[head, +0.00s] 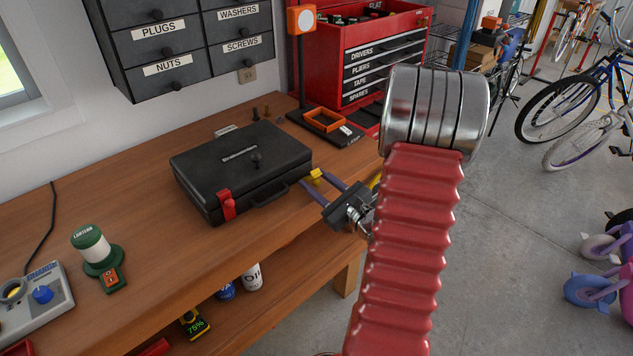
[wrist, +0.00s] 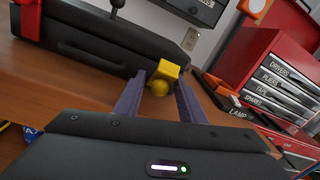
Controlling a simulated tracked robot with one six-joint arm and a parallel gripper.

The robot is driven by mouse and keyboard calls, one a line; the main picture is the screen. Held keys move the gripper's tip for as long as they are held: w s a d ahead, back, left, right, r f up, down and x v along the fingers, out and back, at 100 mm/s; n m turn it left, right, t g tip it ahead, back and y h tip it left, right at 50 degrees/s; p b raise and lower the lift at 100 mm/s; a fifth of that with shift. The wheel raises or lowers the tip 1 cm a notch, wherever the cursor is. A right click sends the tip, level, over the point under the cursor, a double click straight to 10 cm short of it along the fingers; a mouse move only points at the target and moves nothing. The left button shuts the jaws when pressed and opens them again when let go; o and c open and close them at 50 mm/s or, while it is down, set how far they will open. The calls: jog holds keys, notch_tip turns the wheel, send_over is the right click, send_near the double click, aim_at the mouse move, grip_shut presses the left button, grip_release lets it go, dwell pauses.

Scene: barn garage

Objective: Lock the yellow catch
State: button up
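The black case (head: 238,165) lies shut on the wooden workbench. Its yellow catch (head: 316,174) is at the right end of the case's front side. In the wrist view the yellow catch (wrist: 166,72) shows as a square block with a rounded knob below. My gripper (head: 313,179) has two purple fingers, which also show in the wrist view (wrist: 161,80). They are apart, one on each side of the catch; contact is unclear. A red catch (head: 227,205) is at the front left of the case. I cannot tell whether the yellow catch is latched.
A carry handle (head: 270,196) projects from the case front between the catches. An orange tray (head: 325,120) and a lamp (head: 301,20) stand behind, near a red tool chest (head: 385,55). A green lantern (head: 97,250) stands left. Bare bench lies before the case.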

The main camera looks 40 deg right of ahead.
grip_shut()
